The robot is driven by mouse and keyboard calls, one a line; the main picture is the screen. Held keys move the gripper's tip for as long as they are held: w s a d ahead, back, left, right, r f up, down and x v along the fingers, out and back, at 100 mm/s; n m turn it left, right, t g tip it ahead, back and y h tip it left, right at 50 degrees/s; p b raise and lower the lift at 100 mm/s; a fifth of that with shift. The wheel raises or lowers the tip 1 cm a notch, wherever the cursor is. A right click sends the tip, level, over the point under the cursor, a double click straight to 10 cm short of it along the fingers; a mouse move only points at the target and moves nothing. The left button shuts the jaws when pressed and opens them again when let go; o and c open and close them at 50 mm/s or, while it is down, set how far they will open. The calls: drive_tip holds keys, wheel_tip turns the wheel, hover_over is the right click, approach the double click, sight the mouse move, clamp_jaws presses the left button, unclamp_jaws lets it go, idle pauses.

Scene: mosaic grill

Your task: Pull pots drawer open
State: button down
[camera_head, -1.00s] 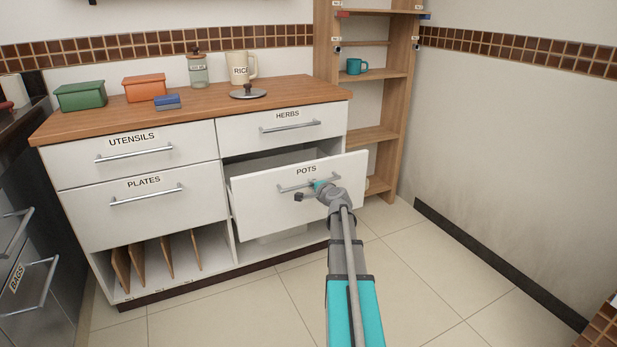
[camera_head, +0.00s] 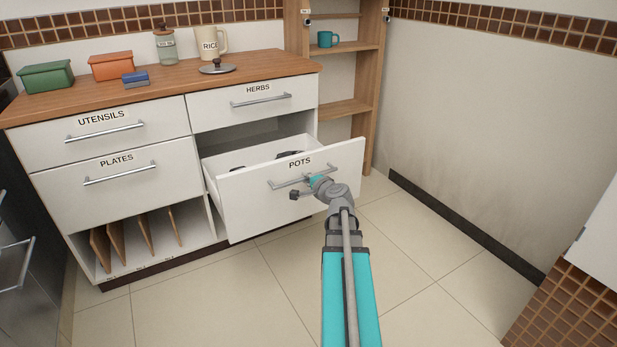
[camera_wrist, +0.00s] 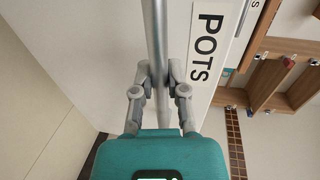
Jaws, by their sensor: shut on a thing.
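The white pots drawer (camera_head: 240,200), labelled POTS, stands pulled well out of the cabinet below the HERBS drawer. Dark items show inside it, too small to make out. Its metal bar handle (camera_head: 290,181) crosses the front. My gripper (camera_head: 314,183) is shut on this handle. In the wrist view the handle (camera_wrist: 158,30) runs between the fingers of my gripper (camera_wrist: 160,80), with the POTS label (camera_wrist: 207,45) beside it. The fingertips are partly hidden by the arm in the head view.
The HERBS drawer (camera_head: 225,109), UTENSILS drawer (camera_head: 75,139) and PLATES drawer (camera_head: 65,197) are shut. The wooden counter (camera_head: 160,86) bears boxes, a jar, a jug and a lid. A wooden shelf (camera_head: 345,108) stands at the right. The tiled floor (camera_head: 420,240) in front is clear.

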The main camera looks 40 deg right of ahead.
drive_tip(key=shift+a, duration=0.15)
drive_tip(key=c, duration=0.6)
unclamp_jaws()
drive_tip(key=shift+c, duration=0.2)
